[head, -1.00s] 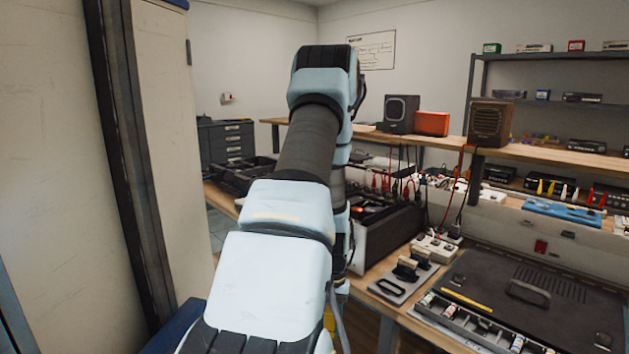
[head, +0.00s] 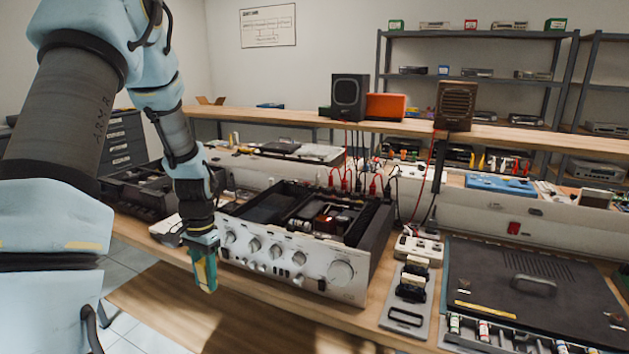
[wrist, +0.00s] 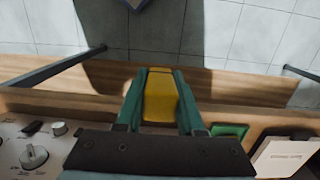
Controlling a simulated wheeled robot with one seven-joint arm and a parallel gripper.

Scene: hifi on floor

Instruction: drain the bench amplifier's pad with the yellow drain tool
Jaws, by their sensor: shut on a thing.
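The bench amplifier (head: 300,262) stands on the wooden bench in the head view, with a silver front panel with knobs and an open top. Part of its front panel and knobs (wrist: 32,152) shows at the lower left of the wrist view. I cannot make out its pad among the parts inside. My gripper (head: 204,275) hangs in front of the amplifier's left end, pointing down. In the wrist view, its teal fingers are shut on the yellow drain tool (wrist: 162,95), which is over the bench's front edge. The tool's tip is not clear in the head view.
Red and black leads hang behind the amplifier. To its right are a metal stand (head: 408,300), a white power strip (head: 418,246) and a black case (head: 530,285). A dark open unit (head: 140,185) stands to the left. Bare wood (head: 190,312) runs along the front.

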